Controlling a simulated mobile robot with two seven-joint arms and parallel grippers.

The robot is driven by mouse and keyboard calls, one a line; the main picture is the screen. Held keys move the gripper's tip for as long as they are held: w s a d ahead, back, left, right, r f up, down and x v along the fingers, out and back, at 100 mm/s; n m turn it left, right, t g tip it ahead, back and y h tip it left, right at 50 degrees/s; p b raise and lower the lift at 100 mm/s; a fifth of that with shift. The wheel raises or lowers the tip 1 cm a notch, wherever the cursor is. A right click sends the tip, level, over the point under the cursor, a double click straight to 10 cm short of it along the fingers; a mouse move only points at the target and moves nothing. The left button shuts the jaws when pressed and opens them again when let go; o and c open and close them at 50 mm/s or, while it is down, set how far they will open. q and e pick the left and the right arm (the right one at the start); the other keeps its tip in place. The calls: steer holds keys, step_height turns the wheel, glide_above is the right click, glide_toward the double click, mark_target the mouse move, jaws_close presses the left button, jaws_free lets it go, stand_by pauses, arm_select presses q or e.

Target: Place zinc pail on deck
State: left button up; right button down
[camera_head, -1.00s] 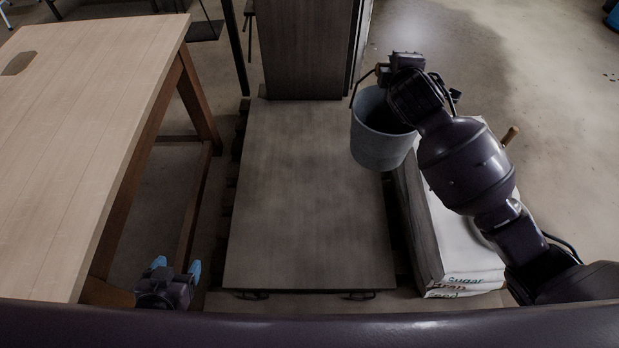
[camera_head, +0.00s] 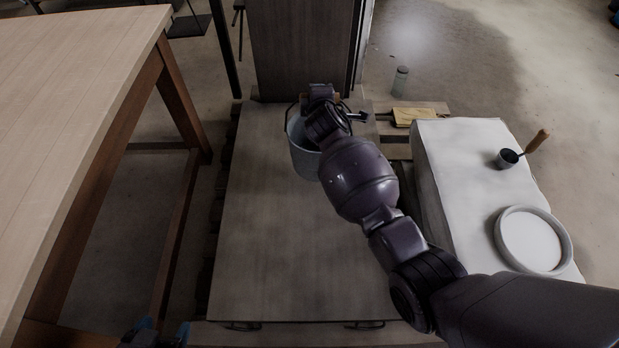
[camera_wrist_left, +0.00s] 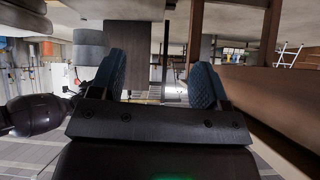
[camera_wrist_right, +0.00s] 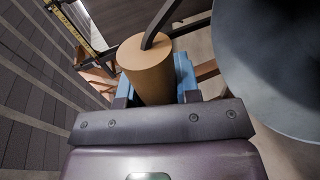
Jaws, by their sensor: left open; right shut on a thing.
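The zinc pail (camera_head: 302,153) is a grey-blue bucket over the far part of the deck (camera_head: 290,270), the flat grey platform of the scale. My right gripper (camera_head: 322,98) is shut on the pail's wooden handle grip (camera_wrist_right: 146,62), which shows between the blue fingers in the right wrist view. The pail's body (camera_wrist_right: 275,60) hangs at the right of that view. I cannot tell whether its base touches the deck. My left gripper (camera_head: 155,332) is open and empty at the bottom edge; its spread fingers also show in the left wrist view (camera_wrist_left: 160,80).
A wooden table (camera_head: 80,110) stands at the left. The scale's upright column (camera_head: 303,50) rises behind the deck. The near deck is bare.

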step_height(320, 180, down, 15)
steer(key=b, duration=0.6)
steer(key=shift+s+f+b, duration=0.1)
steer(key=shift+f+b, duration=0.05)
steer(key=shift+b, duration=0.15)
steer(key=shift+f, duration=0.15)
step_height(320, 180, down, 4)
steer(key=shift+f+b, duration=0.15)
steer(key=shift+b, duration=1.1)
steer(key=shift+f, duration=0.1)
arm_select(q)
steer(key=shift+w+d+f+m+t+h, duration=0.3)
steer(key=shift+w+d+f+m+t, duration=0.3)
steer(key=shift+w+f+m+t, duration=0.3)
arm_select(e)
steer(key=shift+r, duration=0.25)
arm_select(q)
steer(key=shift+f, duration=0.1)
arm_select(e)
steer(key=shift+f, duration=0.2)
steer(key=c, duration=0.8)
jaws_free()
